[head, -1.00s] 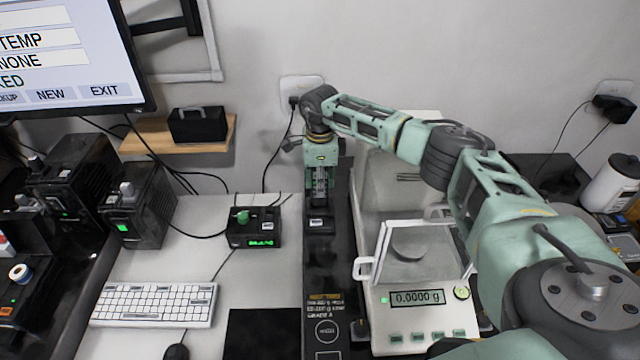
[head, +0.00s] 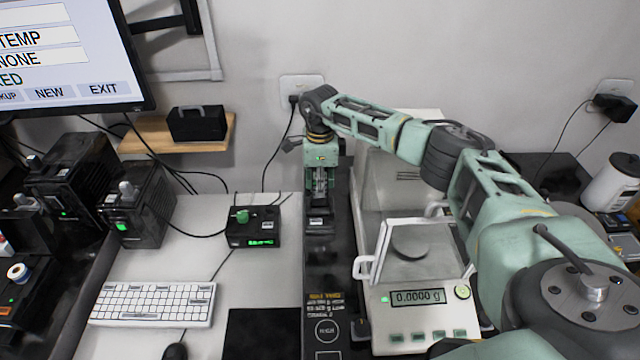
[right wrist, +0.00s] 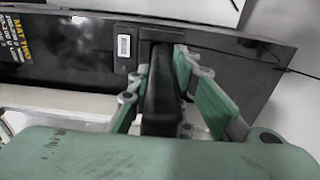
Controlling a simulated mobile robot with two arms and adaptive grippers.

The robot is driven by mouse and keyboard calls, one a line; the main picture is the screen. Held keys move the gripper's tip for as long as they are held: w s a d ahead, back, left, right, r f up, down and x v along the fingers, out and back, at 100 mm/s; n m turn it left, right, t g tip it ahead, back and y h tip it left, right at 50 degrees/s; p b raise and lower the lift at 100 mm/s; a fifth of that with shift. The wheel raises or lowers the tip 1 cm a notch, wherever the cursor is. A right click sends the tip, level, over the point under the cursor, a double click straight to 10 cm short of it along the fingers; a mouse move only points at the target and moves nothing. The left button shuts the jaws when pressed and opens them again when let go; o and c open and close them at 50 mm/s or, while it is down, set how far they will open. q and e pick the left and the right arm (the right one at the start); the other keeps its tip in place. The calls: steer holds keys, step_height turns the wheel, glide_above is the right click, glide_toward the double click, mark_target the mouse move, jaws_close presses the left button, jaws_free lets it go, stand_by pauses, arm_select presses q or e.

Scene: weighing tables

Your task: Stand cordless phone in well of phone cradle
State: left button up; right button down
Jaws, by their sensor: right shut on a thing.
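My right gripper (head: 320,198) points down over the dark strip left of the balance. It is shut on the black cordless phone (right wrist: 160,95), which shows between the green fingers in the right wrist view. In the head view the fingers mostly hide the phone. The black phone cradle (head: 319,225) lies just below the fingertips, and it also shows in the right wrist view (right wrist: 126,62) with a white label. The phone's far end meets the cradle in the picture; I cannot tell whether it is inside the well. My left gripper is not in view.
The balance (head: 413,322) with its glass draft shield stands close on the right. A small black box with a green knob (head: 253,228) and a keyboard (head: 153,304) are on the left. The wall is close behind. The strip in front of the cradle is clear.

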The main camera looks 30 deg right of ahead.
steer(key=shift+f+b, duration=0.9)
steer(key=shift+f, duration=0.25)
stand_by(0.4)
steer(key=c, duration=1.5)
jaws_free()
steer(key=shift+c, duration=0.2)
steer(key=o, duration=0.6)
steer(key=shift+c, duration=0.2)
steer(key=shift+r, duration=0.1)
step_height(320, 180, up, 7)
steer(key=p, duration=0.5)
steer(key=shift+r, duration=0.2)
